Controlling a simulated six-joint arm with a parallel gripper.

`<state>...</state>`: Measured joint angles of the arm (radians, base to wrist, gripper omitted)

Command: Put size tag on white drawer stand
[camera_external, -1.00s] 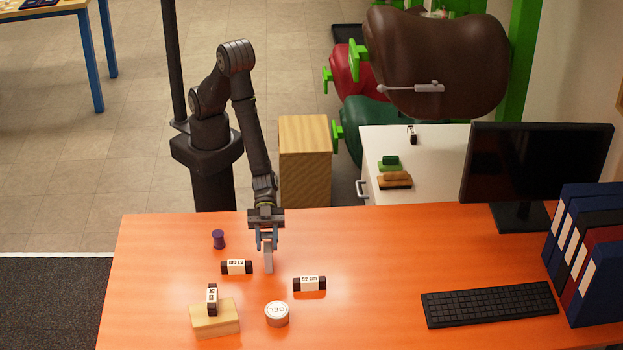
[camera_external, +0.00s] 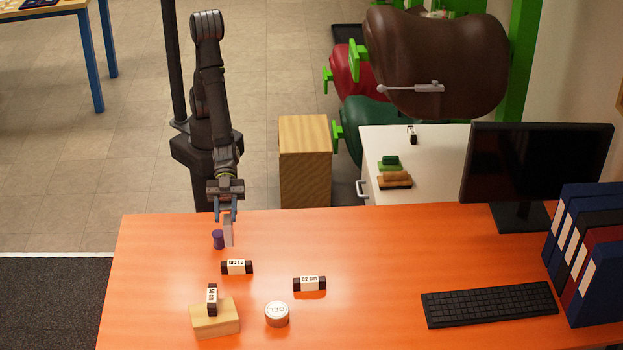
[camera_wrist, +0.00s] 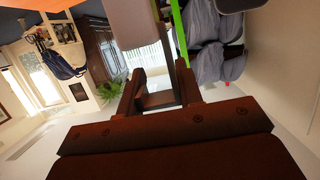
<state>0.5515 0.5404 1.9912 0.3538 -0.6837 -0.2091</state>
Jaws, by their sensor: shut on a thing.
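My gripper (camera_external: 227,210) is shut on a pale, flat bar (camera_external: 228,232) that hangs below its fingers, above the back left of the orange desk. The bar also shows in the wrist view (camera_wrist: 140,24); no print is readable on it. One dark size tag with a white label (camera_external: 237,267) lies on the desk, another (camera_external: 309,284) lies to its right, and a third (camera_external: 212,299) rests on a wooden block (camera_external: 215,321). The white drawer stand (camera_external: 435,155) is behind the desk, right of centre, with a small black-and-white item (camera_external: 412,135) on top.
A purple spool-like thing (camera_external: 218,239) stands just left of the held bar. A round tin (camera_external: 277,314) is at the front. A green block (camera_external: 389,163) and a brown brush-like thing (camera_external: 395,180) lie on the stand. The monitor (camera_external: 535,170) and a brown saddle (camera_external: 440,60) are nearby.

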